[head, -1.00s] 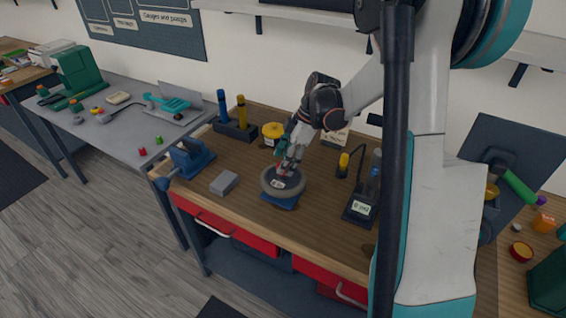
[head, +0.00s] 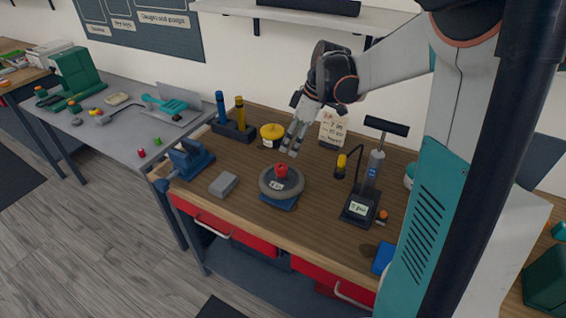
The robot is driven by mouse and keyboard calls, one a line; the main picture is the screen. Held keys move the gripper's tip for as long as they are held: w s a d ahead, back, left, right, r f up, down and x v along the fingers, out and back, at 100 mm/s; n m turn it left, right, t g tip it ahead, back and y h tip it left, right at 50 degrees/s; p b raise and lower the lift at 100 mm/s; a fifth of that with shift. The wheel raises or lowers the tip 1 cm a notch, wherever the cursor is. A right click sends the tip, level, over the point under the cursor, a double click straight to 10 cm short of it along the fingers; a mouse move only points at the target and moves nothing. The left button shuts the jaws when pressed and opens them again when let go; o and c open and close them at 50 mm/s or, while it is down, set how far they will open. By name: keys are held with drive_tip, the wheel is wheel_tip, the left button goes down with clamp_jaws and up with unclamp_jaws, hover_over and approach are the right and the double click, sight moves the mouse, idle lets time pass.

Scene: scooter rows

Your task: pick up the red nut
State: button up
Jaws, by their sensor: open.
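A small red piece (head: 281,170) sits at the middle of a grey wheel (head: 268,192), which rests on a blue base on the wooden bench. Another small red piece (head: 141,153) stands on the grey table at left, beside a small green one (head: 156,142). Both are too small to tell which is the red nut. My gripper (head: 293,150) is open and empty, pointing down above the bench, up and slightly right of the wheel and apart from it.
On the wooden bench (head: 240,220) are a blue vise (head: 190,160), a grey block (head: 223,184), a yellow-topped container (head: 272,133) and a device with a display (head: 360,208). A holder with blue and yellow handles (head: 233,130) stands behind.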

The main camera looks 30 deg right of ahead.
sight(281, 168)
drive_tip(key=f+m, duration=0.2)
drive_tip(key=f, duration=0.2)
drive_tip(key=w+a+f+m+t+h+b, duration=0.1)
drive_tip(key=f+m, duration=0.2)
drive_tip(key=f, duration=0.1)
drive_tip(key=w+a+f+m+t+h, duration=0.1)
drive_tip(key=f+m, duration=0.2)
drive_tip(key=f, duration=0.1)
drive_tip(key=shift+w+a+b, duration=0.25)
drive_tip(key=shift+b, duration=0.15)
drive_tip(key=shift+r, duration=0.1)
drive_tip(key=c, duration=1)
